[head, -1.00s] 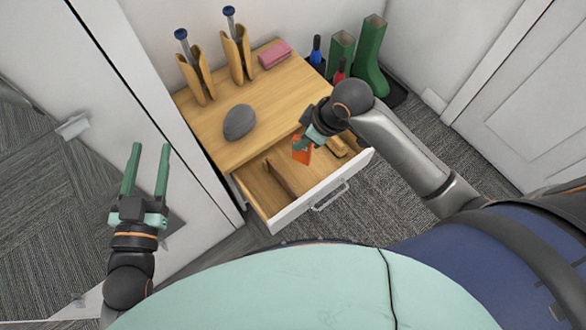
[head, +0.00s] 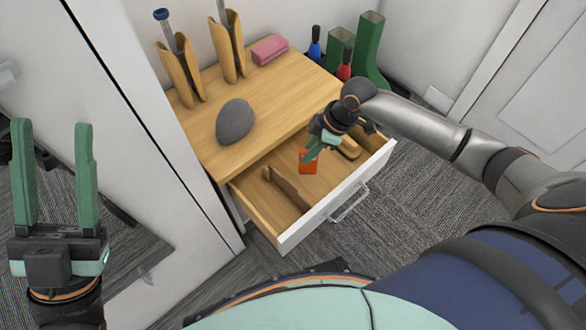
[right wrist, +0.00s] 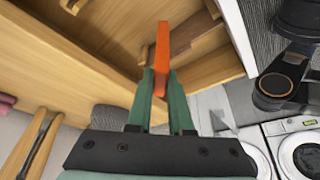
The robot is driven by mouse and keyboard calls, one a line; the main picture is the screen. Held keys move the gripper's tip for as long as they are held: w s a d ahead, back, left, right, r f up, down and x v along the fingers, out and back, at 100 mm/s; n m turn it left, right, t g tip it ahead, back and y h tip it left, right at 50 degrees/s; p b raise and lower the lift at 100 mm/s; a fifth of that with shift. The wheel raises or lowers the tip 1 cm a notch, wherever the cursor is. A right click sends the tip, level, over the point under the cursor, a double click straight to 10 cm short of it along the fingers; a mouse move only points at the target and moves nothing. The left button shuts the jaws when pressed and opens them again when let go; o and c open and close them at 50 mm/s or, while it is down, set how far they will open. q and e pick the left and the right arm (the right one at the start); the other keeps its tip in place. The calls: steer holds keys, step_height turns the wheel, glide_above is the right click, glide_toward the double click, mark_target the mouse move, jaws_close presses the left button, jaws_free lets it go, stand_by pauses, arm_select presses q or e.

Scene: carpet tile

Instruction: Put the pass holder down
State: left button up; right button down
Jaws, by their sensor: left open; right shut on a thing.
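The orange pass holder (head: 308,161) is held in my right gripper (head: 314,150), over the open drawer (head: 347,197). In the right wrist view the pass holder (right wrist: 161,58) stands up between the green fingertips (right wrist: 160,85), seen nearly edge-on. Whether its lower edge touches the drawer floor I cannot tell. My left gripper (head: 55,175) is open and empty at the far left, away from the drawer.
A brown divider (head: 287,187) and a wooden brush-like object (head: 348,147) are in the drawer. On the cabinet top (head: 270,110) are a grey rounded object (head: 235,121), a pink block (head: 270,49) and wooden holders (head: 180,70). Green boots (head: 370,52) stand behind. Drawer floor is partly clear.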

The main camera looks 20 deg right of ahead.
mark_target(308, 172)
step_height(308, 172, down, 10)
steer(key=b, duration=0.5)
steer(key=shift+f, duration=0.1)
steer(key=c, duration=0.8)
jaws_free()
